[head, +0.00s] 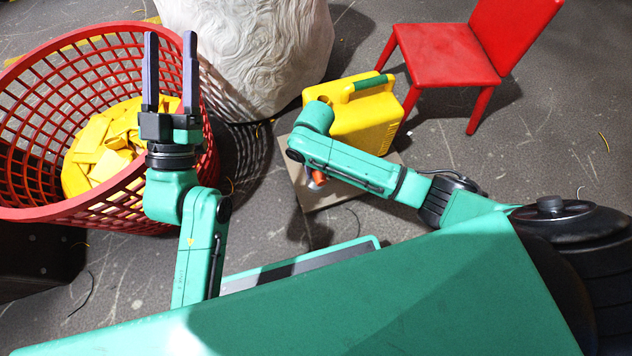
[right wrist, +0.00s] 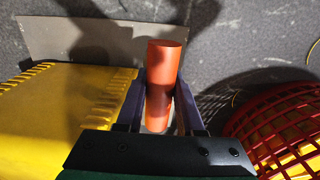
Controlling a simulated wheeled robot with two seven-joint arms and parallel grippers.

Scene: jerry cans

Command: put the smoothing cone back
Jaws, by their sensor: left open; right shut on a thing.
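My right gripper (right wrist: 160,90) is shut on an orange-red rod-like piece (right wrist: 163,65), which I take to be the smoothing cone. Its round flat end faces up in the right wrist view, and a paler part shows lower between the fingers. In the head view a bit of the orange piece (head: 317,180) shows below my right arm, over the beige board (head: 335,192); the right fingers are mostly hidden there. I cannot tell whether the piece touches the board. My left gripper (head: 170,42) is open and empty, pointing up in front of the red basket (head: 120,200).
A yellow jerry can (head: 370,122) with a green-marked handle stands on the board beside the right gripper. The basket holds yellow pieces (head: 105,145). A white carved block (head: 250,50) stands behind, and a red chair (head: 445,52) at back right.

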